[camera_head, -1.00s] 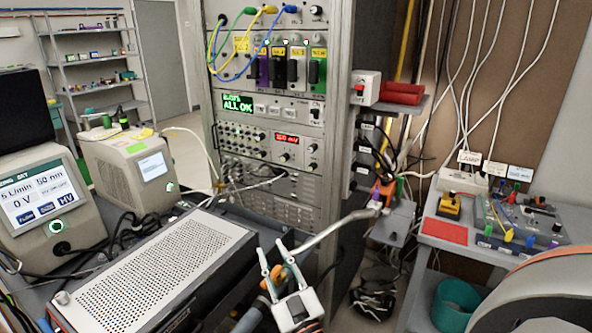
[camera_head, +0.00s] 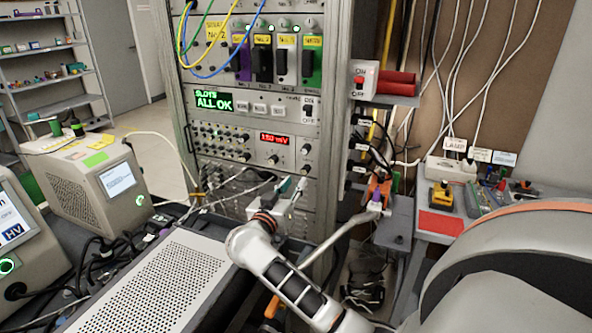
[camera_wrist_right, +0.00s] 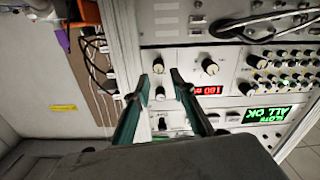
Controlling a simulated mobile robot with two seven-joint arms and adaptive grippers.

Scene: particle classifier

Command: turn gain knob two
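The rack panel with the red mV display (camera_head: 275,139) is in front of me in the head view. A larger knob (camera_head: 272,160) sits below the display, and two small knobs, upper (camera_head: 305,150) and lower (camera_head: 305,170), sit at its right. My right gripper (camera_head: 292,186) is open just below and in front of these. In the right wrist view, which is turned over, the two small knobs (camera_wrist_right: 158,66) and (camera_wrist_right: 160,92) appear between the open fingers (camera_wrist_right: 159,78). Contact is not clear. Labels are too small to read. My left gripper is not in view.
A perforated grey box (camera_head: 165,280) lies below the rack at the left. Cables (camera_head: 235,185) hang across the lower panels beside my right gripper. The green ALL OK display (camera_head: 213,100) and an ON/OFF switch (camera_head: 308,107) are above the knobs.

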